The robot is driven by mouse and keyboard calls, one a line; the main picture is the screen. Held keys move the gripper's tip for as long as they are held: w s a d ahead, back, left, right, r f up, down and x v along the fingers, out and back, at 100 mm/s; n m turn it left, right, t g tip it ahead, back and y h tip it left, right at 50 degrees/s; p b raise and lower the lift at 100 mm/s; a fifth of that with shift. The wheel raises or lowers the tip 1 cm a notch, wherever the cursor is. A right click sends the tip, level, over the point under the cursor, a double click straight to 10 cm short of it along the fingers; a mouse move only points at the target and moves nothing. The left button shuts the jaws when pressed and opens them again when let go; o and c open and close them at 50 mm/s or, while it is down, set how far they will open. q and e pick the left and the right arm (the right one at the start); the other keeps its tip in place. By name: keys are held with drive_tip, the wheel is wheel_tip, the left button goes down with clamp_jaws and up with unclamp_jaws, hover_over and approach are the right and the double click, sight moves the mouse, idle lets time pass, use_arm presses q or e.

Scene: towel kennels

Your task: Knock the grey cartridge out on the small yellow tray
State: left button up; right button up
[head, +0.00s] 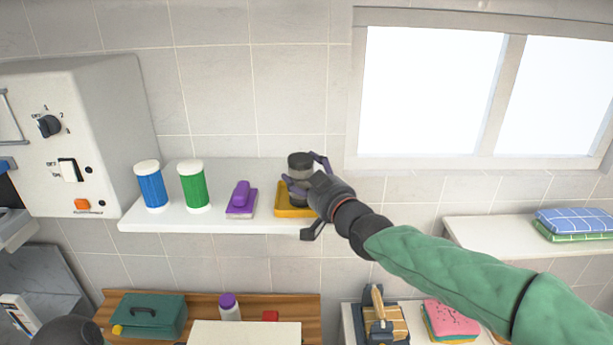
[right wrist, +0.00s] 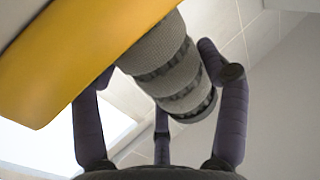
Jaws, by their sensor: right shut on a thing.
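The grey cartridge (head: 299,162), a ridged cylinder with a dark top, is at the right end of the white wall shelf. My right gripper (head: 304,171) is shut around it. The small yellow tray (head: 282,212) lies on the shelf directly under or behind the cartridge; whether they touch I cannot tell. In the right wrist view the cartridge (right wrist: 180,75) shows between the purple fingers, with the tray (right wrist: 85,50) beside it. My gripper hides part of the tray's right side.
The white shelf (head: 180,222) also holds a blue canister (head: 151,188), a green canister (head: 194,188) and a purple brush-like tool (head: 241,200) close left of the tray. A control box (head: 95,130) stands at the left. A window (head: 430,90) is at the right.

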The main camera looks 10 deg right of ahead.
drive_tip(key=shift+s+f+b, duration=0.1)
drive_tip(key=shift+f+b, duration=0.2)
drive_tip(key=shift+r+p, duration=0.75)
drive_tip(key=shift+r, duration=0.6)
drive_tip(key=shift+f, duration=0.15)
drive_tip(key=shift+f+b, duration=1.2)
drive_tip(key=shift+b, duration=0.35)
drive_tip(key=shift+r+p, duration=0.9)
drive_tip(key=shift+r, duration=0.45)
drive_tip(key=shift+f, duration=0.15)
